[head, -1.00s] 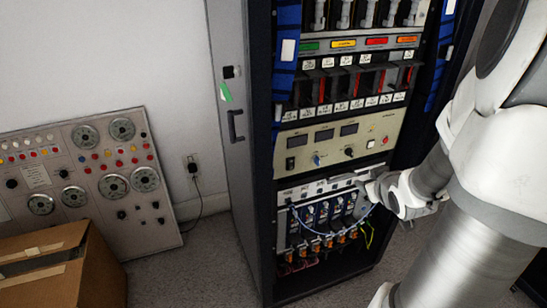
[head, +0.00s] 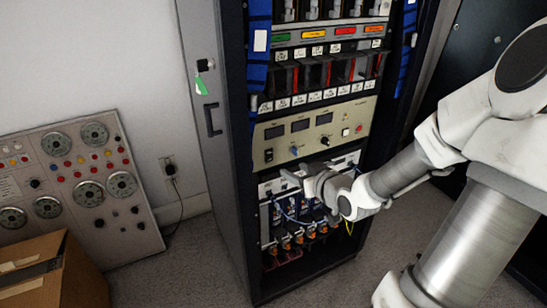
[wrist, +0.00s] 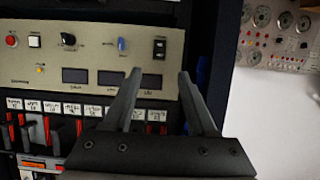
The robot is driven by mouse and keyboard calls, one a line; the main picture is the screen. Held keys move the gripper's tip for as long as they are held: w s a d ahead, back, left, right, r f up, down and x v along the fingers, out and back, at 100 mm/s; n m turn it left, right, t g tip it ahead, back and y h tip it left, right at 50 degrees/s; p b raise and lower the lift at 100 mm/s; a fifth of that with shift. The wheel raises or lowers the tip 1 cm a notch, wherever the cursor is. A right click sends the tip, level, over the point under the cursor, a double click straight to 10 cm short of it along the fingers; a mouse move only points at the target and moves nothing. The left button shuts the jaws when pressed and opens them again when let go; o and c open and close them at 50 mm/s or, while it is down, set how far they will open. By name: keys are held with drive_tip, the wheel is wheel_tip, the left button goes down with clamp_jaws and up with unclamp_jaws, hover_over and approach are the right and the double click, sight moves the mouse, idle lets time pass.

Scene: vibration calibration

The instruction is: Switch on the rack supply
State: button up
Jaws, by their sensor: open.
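The rack supply (head: 318,133) is a beige panel in the tall dark rack, with three dark displays, a blue knob, a black knob and a red button. Its black rocker switch (head: 268,155) is at the panel's lower left. In the wrist view the panel (wrist: 100,52) appears upside down, with the rocker switch (wrist: 159,48) beyond and between my fingertips. My gripper (head: 289,178) is open and empty, just below the panel in the head view; its two fingers (wrist: 159,75) point toward the panel. I cannot tell whether the switch is on.
The grey rack side door (head: 203,120) with a handle is left of the panel. Blue cables (head: 290,212) hang below my gripper. A dial panel (head: 75,185) leans on the wall, with a cardboard box (head: 55,275) in front. Some floor is clear between box and rack.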

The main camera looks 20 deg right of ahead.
sight(270, 158)
drive_tip(key=b+x, duration=0.5)
drive_tip(key=x, duration=0.8)
drive_tip(key=shift+w+f+b, duration=0.15)
drive_tip(key=shift+f+b, duration=0.05)
drive_tip(key=shift+b, duration=0.15)
drive_tip(key=shift+w+f, duration=0.1)
drive_tip(key=shift+w, duration=0.35)
clamp_jaws()
